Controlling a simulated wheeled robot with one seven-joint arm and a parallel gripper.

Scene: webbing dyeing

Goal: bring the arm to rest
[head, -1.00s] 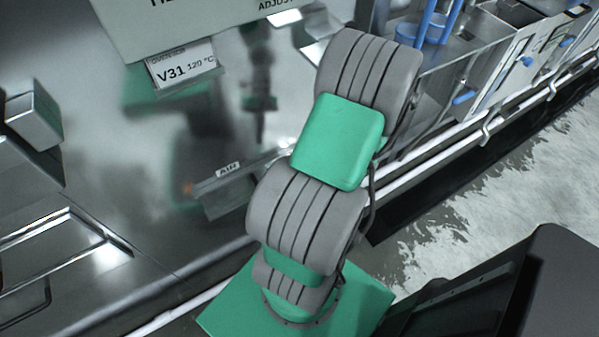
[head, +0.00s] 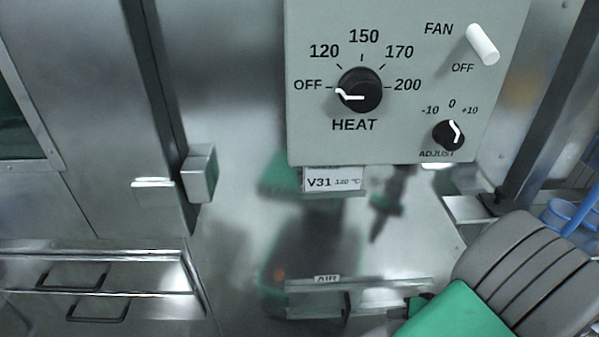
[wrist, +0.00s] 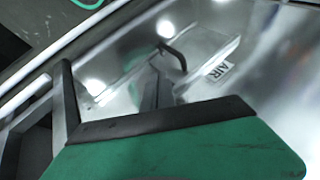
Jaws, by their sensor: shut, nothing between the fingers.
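My arm (head: 530,270), grey ribbed with a green cover, shows only in the lower right corner of the head view, in front of the steel machine. Its far end is outside that view. In the wrist view the green housing and dark parts of my gripper (wrist: 150,95) fill the lower part of the picture. It is shut with nothing held. It faces the shiny steel front with the AIR label (wrist: 218,72); the gap between them is hard to judge.
A grey control panel (head: 310,130) carries a HEAT knob (head: 359,90) pointing at OFF, an ADJUST knob (head: 449,135) and a white FAN lever (head: 483,45). A V31 tag (head: 333,180) hangs below. A steel block handle (head: 198,173) juts out at left. Blue items (head: 570,215) stand at right.

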